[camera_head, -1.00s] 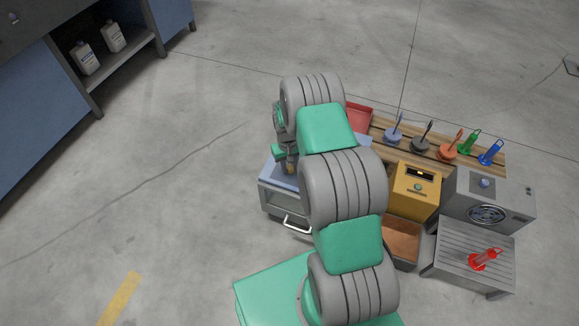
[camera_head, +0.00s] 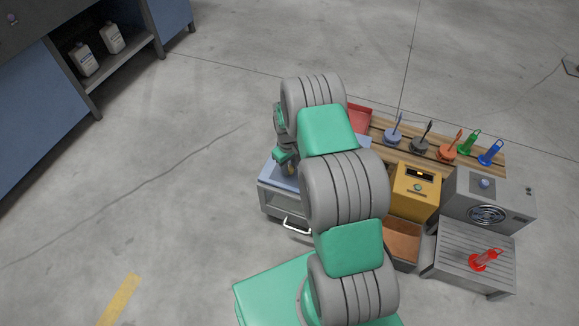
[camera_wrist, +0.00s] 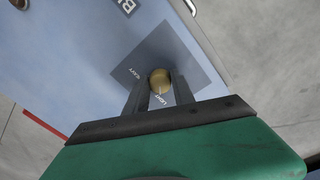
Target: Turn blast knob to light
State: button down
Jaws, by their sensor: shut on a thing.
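The blast knob (camera_wrist: 160,76) is a round brass-coloured knob on a dark square plate (camera_wrist: 187,62) in the wrist view. A LIGHT label (camera_wrist: 161,99) shows just below it, and another label to its left looks like HEAVY. My gripper (camera_wrist: 160,86) is shut on the knob, one dark finger on each side. I cannot tell exactly where the knob points. The plate is on the blue top of a grey cabinet (camera_head: 275,201). In the head view, my gripper (camera_head: 284,158) is over that cabinet, and the knob is hidden there.
The cabinet has a pale front handle (camera_head: 296,225). To its right are a yellow box (camera_head: 414,196), a brown bin (camera_head: 401,243), a grey fan unit (camera_head: 500,195) and a slatted table (camera_head: 448,268) bearing a red tool (camera_head: 485,260). Several coloured tools stand on a wooden rack behind.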

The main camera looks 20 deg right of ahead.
jog(key=c, duration=1.1)
grip_release()
jog(key=shift+o, duration=0.2)
jog(key=r+p, duration=0.1)
jog(key=r, duration=0.3)
jog(key=r+p, duration=0.1)
jog(key=r, duration=0.3)
jog(key=shift+a, duration=0.2)
jog(key=s+a+r+p, duration=0.2)
jog(key=r+p, duration=0.2)
jog(key=r, duration=0.5)
jog(key=s+a+r+m+t+p, duration=0.1)
jog(key=a+r+p, duration=0.15)
jog(key=r, duration=0.75)
jog(key=s+a+r+p, duration=0.15)
jog(key=r+p, duration=0.25)
jog(key=r, duration=0.5)
jog(key=s+a+r+m+t+p, duration=0.1)
jog(key=s+a+r+p, duration=0.1)
jog(key=s+r+p, duration=0.4)
jog(key=s+a+r+m+t+p, duration=0.1)
jog(key=s+a+r+p, duration=0.2)
jog(key=s+r+p, duration=0.3)
jog(key=s+r, duration=0.4)
jog(key=r, duration=0.6)
jog(key=shift+s+a+r+y, duration=0.3)
jog(key=shift+s+r, duration=0.05)
